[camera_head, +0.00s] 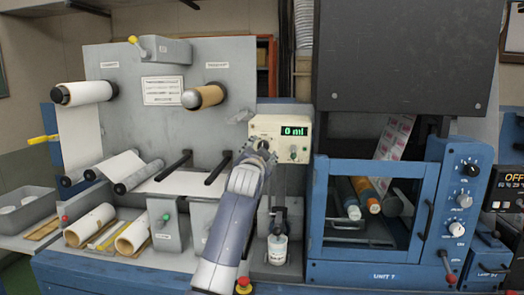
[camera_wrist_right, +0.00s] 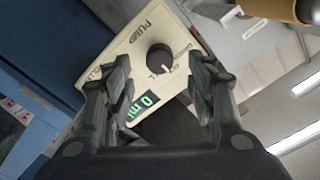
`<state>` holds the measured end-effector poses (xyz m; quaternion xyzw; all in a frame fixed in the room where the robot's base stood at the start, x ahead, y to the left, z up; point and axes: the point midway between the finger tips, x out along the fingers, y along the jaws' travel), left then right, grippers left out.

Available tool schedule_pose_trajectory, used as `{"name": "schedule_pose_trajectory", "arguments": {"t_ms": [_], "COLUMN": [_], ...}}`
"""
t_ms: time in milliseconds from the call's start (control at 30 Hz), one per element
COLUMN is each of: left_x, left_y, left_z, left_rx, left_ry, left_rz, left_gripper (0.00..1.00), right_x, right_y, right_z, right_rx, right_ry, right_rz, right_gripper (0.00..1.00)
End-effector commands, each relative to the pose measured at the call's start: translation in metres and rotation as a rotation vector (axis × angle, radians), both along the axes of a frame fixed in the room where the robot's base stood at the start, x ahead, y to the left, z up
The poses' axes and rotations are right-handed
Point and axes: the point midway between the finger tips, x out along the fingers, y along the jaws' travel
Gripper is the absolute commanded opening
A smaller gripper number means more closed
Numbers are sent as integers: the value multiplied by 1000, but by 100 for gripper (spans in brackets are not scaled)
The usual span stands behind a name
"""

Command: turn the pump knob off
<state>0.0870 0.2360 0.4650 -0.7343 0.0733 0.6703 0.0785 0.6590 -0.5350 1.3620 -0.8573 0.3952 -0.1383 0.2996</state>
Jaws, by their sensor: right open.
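The cream pump box (camera_head: 272,124) stands left of the blue cabinet in the head view, with a green display (camera_head: 294,131) reading 0 ml. The black round pump knob (camera_wrist_right: 160,58) shows in the right wrist view, with a white mark at its lower right edge. My right gripper (camera_head: 260,152) is in front of the box's left part and largely hides the knob in the head view. In the right wrist view, my right gripper (camera_wrist_right: 160,88) is open, its fingers spread either side below the knob; contact cannot be told. My left gripper is not in view.
A white bottle (camera_head: 277,249) stands under the pump. Black rods (camera_head: 217,168) stick out left of my right arm. The blue cabinet (camera_head: 318,210) with knobs is close on the right.

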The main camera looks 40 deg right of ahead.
Motion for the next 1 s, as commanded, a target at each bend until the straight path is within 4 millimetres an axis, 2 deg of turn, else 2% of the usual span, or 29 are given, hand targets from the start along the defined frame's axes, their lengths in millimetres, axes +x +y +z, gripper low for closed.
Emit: {"name": "schedule_pose_trajectory", "arguments": {"t_ms": [100,333,867,1000], "left_x": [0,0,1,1], "left_y": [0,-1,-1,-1], "left_z": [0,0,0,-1], "left_rx": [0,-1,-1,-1], "left_ry": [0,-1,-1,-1], "left_rz": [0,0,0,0], "left_gripper": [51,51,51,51], "right_x": [-11,-21,-22,-11], "right_y": [14,25,25,31], "right_z": [0,0,0,-11], "right_rx": [1,0,1,-18], "right_ry": [-2,0,-1,26], "right_rz": [1,0,0,22], "right_gripper": [51,51,51,51]}}
